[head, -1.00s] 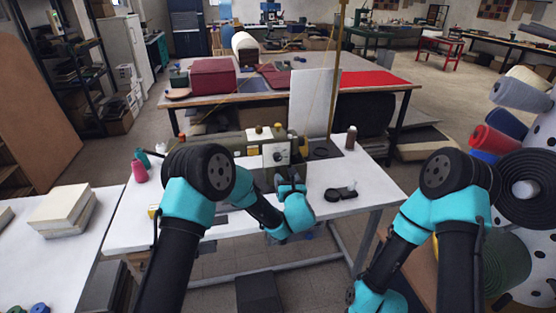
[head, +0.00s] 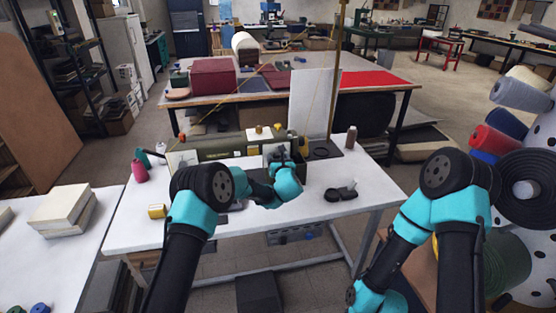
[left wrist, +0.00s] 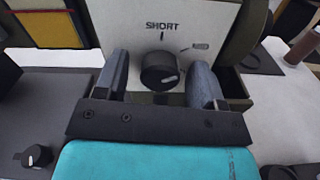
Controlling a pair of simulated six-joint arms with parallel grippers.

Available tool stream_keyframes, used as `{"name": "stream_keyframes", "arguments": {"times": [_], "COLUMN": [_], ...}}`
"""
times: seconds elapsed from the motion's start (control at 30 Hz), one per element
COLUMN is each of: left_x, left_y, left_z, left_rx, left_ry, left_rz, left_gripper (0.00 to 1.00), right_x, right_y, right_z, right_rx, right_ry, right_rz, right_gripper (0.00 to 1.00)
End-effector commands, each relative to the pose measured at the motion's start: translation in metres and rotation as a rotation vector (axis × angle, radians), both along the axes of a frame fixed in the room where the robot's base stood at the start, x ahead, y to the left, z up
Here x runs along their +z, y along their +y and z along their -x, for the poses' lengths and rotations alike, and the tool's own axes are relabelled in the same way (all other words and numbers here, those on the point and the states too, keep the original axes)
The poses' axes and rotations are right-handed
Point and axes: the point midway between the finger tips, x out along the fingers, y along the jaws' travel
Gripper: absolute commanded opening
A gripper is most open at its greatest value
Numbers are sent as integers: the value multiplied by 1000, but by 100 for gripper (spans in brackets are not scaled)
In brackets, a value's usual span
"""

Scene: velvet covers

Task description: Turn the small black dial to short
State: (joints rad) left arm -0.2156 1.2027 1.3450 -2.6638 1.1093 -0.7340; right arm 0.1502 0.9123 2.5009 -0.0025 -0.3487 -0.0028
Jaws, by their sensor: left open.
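The small black dial (left wrist: 159,71) sits on a white panel (left wrist: 215,18) and shows in the left wrist view. The word SHORT and a short black tick are printed above it. A white line on the dial's face points to the lower right, away from the tick. My left gripper (left wrist: 160,63) is open, with one finger on each side of the dial and gaps visible. In the head view my left gripper (head: 277,156) is at the machine's front and hides the dial. My right gripper is out of the frame.
The green sewing machine (head: 225,146) stands on a white table (head: 300,203). Another small black knob (left wrist: 38,156) is at lower left in the left wrist view. Thread spools and a black item (head: 340,192) stand on the table, with clear surface at its front.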

Motion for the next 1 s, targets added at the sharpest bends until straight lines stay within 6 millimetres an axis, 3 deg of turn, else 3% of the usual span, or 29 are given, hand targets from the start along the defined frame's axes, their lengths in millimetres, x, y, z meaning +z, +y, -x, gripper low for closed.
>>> {"name": "stream_keyframes", "arguments": {"times": [0.3, 0.8, 1.0], "left_x": [0, 0, 0], "left_y": [0, 0, 0], "left_z": [-2, -1, -2], "left_rx": [0, 0, 0], "left_ry": [0, 0, -1], "left_rz": [0, 0, 6], "left_gripper": [63, 16, 14], "right_x": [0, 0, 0], "right_y": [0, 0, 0], "right_z": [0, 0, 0], "right_rx": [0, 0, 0], "right_ry": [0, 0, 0], "right_rz": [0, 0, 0], "right_gripper": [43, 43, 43]}}
